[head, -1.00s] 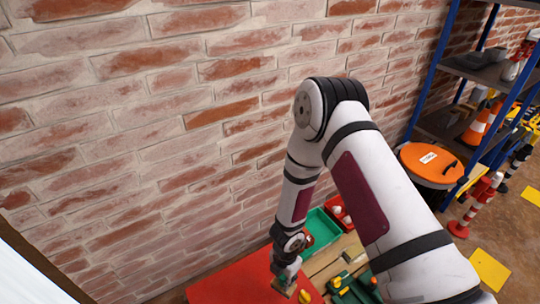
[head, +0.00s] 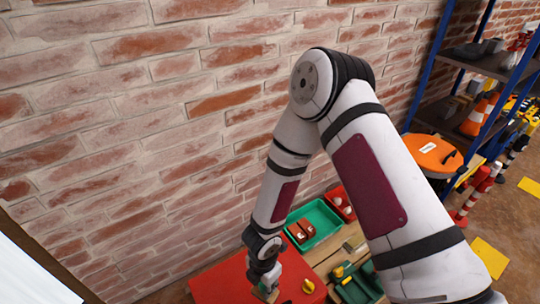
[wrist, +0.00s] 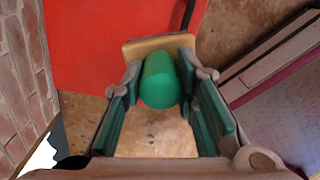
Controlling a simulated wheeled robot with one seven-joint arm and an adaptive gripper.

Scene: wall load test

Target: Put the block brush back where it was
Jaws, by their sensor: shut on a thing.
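The block brush (wrist: 160,82) shows in the wrist view as a green rounded handle with a tan block at its far end. My gripper (wrist: 161,76) is shut on the green handle, with one finger on each side. In the head view my gripper (head: 267,284) is low over the red tabletop (head: 225,284), near its front part, and a bit of the tan block shows below it. In the wrist view the red top (wrist: 95,45) lies past the block, with brown floor nearer. I cannot tell whether the brush touches the tabletop.
A small yellow thing (head: 308,286) lies right of my gripper on the red top. A green case (head: 362,289) with tools sits farther right. The brick wall (head: 150,150) runs close behind.

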